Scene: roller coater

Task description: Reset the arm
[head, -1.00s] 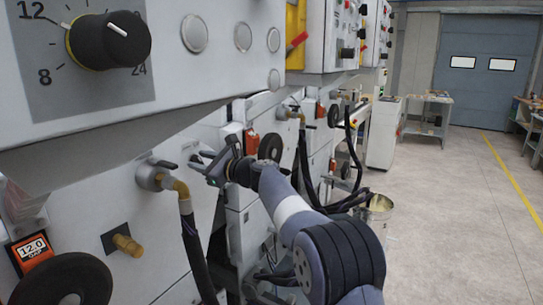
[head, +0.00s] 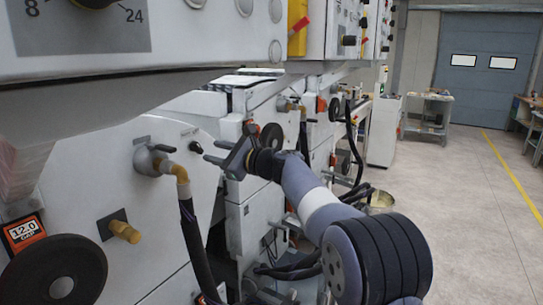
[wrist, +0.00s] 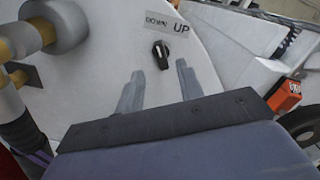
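My arm reaches forward from the lower right of the head view, with my gripper (head: 211,152) near the side panel of the coating machine. In the wrist view my gripper (wrist: 158,90) has its two fingers spread well apart with nothing between them. A black selector knob (wrist: 161,54) under a "DOWN / UP" label (wrist: 168,22) shows just beyond the fingertips. In the head view a small black knob (head: 196,147) sits on the panel near the fingers. The gripper appears apart from the knob.
A pipe valve with a brass elbow (head: 172,168) and black hose stands left of my gripper. A handwheel (head: 57,277) and an orange gap display (head: 23,232) are lower left. The machine's upper panel (head: 130,35) overhangs. The floor (head: 470,230) at right is open.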

